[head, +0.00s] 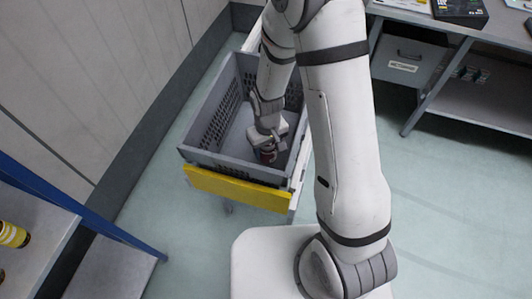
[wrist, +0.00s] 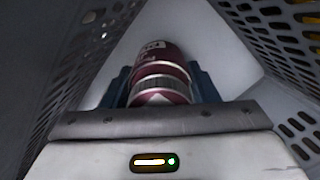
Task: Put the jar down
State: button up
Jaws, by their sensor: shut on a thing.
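The jar (wrist: 160,72) is dark red with a pale label band and a silvery ring, and it fills the middle of the wrist view. My gripper (head: 268,146) reaches down into a grey crate (head: 197,152) with slotted walls. My gripper is shut on the jar, with a dark finger on each side of it in the wrist view. In the head view a small dark red part of the jar (head: 268,157) shows below my gripper, low inside the crate. I cannot tell whether the jar touches the crate floor.
The crate has a yellow front panel (head: 238,188). A blue-edged shelf (head: 45,215) with a yellow-and-black item (head: 12,235) stands at the left. A workbench (head: 455,25) with a grey bin (head: 407,62) below it stands at the right. The crate floor around the jar looks clear.

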aim_at(267, 154)
jog(key=shift+f, duration=1.6)
jog(key=shift+f, duration=0.1)
jog(key=o, duration=1.2)
jog(key=r, duration=1.2)
jog(key=shift+w+r, duration=0.15)
jog(key=shift+w, duration=0.05)
